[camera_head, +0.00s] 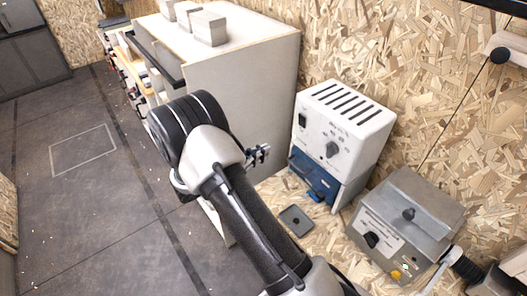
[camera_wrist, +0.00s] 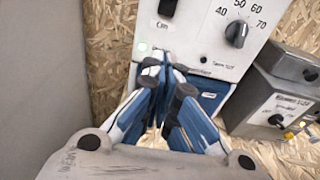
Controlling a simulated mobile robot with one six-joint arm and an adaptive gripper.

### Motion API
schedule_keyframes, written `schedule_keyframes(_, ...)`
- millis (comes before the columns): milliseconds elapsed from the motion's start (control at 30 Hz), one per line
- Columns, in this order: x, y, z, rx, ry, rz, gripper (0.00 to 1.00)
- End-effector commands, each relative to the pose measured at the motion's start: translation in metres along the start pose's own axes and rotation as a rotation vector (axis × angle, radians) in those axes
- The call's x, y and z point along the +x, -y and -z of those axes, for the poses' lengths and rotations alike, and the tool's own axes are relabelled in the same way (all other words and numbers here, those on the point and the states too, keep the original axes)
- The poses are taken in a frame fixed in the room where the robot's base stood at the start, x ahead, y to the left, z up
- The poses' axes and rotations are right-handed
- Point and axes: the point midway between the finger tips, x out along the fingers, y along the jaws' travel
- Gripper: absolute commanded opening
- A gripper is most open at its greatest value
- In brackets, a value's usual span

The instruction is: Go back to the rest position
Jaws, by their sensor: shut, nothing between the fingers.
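My gripper (camera_wrist: 165,68) is shut and empty in the wrist view, its blue and white fingers pressed together. Its fingertips appear in front of a white machine (camera_wrist: 215,35) with a dial and a blue lower part; I cannot tell whether they touch. In the head view my arm reaches up from the bottom, and a small part of my gripper (camera_head: 259,155) shows past the wrist. The rest of it is hidden behind the arm. The white machine (camera_head: 345,125) stands to its right, with its blue front (camera_head: 313,180) below.
A grey box with knobs (camera_head: 400,225) stands right of the white machine. A small dark plate (camera_head: 296,220) lies on the chipboard bench. A white cabinet (camera_head: 250,75) with blocks (camera_head: 208,28) on top stands behind my arm. Open floor (camera_head: 80,200) lies at left.

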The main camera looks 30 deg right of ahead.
Motion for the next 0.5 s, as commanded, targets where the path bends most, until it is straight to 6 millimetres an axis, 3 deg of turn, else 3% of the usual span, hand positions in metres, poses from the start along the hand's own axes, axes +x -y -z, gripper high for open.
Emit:
schedule_keyframes(333, 0.0, 0.0, -0.001, 0.003, -0.002, 0.002, 0.0)
schedule_keyframes(500, -0.002, 0.015, -0.025, 0.089, -0.056, 0.063, 0.0)
